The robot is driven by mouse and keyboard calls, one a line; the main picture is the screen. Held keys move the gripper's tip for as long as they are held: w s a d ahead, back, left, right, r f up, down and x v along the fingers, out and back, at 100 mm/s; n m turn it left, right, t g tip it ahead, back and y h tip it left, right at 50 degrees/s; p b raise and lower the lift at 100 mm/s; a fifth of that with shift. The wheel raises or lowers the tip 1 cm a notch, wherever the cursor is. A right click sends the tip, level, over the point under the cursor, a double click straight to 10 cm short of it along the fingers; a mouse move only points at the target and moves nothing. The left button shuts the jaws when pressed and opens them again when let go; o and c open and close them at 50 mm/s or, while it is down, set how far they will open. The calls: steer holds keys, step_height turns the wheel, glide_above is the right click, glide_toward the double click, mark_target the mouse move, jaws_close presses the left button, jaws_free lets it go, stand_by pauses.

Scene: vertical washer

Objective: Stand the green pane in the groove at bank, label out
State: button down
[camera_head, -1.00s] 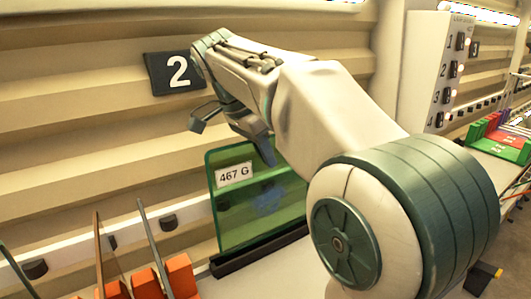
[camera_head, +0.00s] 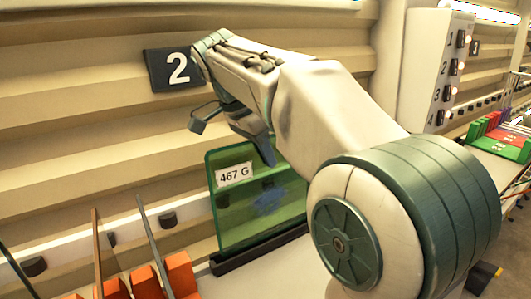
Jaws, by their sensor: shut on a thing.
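The green pane (camera_head: 238,205) is see-through and stands nearly upright below the sign, with its white label "467 G" (camera_head: 234,175) facing me. Its bottom edge is at a dark grooved bar (camera_head: 235,263); I cannot tell whether it is fully seated. My gripper (camera_head: 264,150) is at the pane's top edge, shut on it. The arm hides the pane's right part and much of the fingers.
A black sign "2" (camera_head: 177,70) is on the ribbed wall. Orange slotted blocks (camera_head: 145,281) holding thin panes stand at lower left. A numbered switch panel (camera_head: 440,70) and a coloured rack (camera_head: 500,140) are at right.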

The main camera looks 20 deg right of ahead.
steer(key=shift+s+f+b, duration=0.15)
steer(key=shift+f+b, duration=0.9)
steer(key=shift+f, duration=0.15)
stand_by(1.1)
steer(key=c, duration=1.5)
jaws_free()
steer(key=shift+p+v, duration=2.05)
steer(key=shift+v, duration=4.85)
